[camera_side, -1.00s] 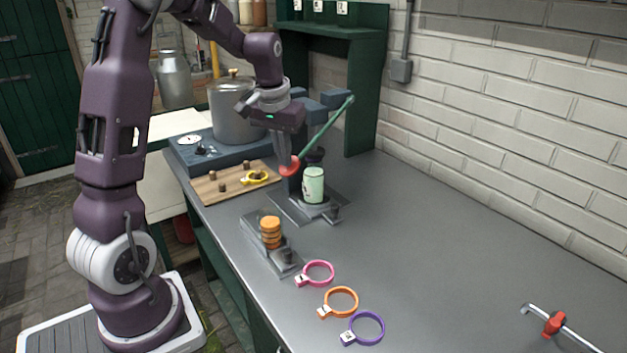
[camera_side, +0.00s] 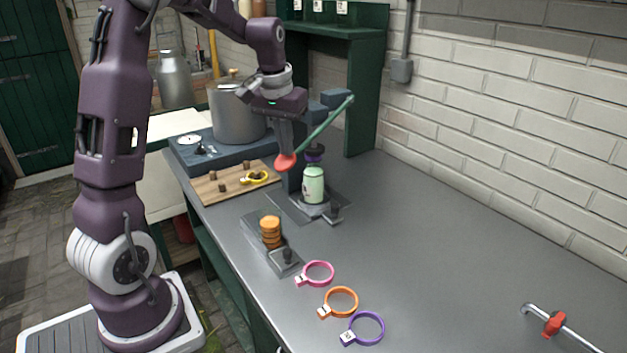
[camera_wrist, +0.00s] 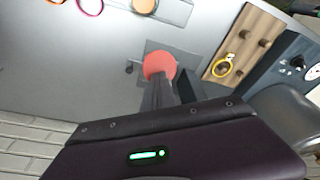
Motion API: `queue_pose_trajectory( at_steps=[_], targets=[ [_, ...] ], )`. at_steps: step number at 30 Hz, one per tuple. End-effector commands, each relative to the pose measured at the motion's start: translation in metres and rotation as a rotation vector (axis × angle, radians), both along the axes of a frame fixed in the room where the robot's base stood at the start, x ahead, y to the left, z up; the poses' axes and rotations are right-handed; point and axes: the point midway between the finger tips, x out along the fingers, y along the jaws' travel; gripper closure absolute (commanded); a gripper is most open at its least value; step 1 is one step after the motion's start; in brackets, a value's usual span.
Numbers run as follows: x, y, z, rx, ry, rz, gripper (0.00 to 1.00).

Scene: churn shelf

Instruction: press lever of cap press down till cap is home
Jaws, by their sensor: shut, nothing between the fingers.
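The cap press stands on the bench with a green lever (camera_side: 327,124) slanting down left to a red ball knob (camera_side: 286,162). A pale green bottle (camera_side: 313,186) stands upright on its base (camera_side: 336,207). A purple cap (camera_side: 314,159) shows at the bottle's top, just below the dark press head (camera_side: 316,149); whether it is fully seated I cannot tell. My gripper (camera_side: 285,151) is shut and empty, pointing down with its tips at the top of the knob. In the wrist view the tips (camera_wrist: 158,82) overlap the red knob (camera_wrist: 160,65); exact contact is unclear.
A wooden peg board (camera_side: 235,183) with a yellow ring lies to the left, before a large pot (camera_side: 237,112). A holder with stacked orange caps (camera_side: 270,232) and pink, orange and purple rings (camera_side: 366,328) lie in front. The bench's right side is mostly clear.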

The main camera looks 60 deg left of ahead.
Motion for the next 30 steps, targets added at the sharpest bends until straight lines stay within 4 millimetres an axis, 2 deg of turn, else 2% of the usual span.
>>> queue_pose_trajectory(
  at_steps=[5,14,24,30],
  targets=[
    [0.004,0.000,0.013,0.002,-0.002,-0.001,1.00],
    [0.003,0.000,0.016,0.001,-0.003,0.000,1.00],
    [-0.011,0.000,0.046,0.002,-0.003,0.000,1.00],
    [-0.015,0.000,0.055,0.001,-0.001,-0.001,1.00]
  ],
)
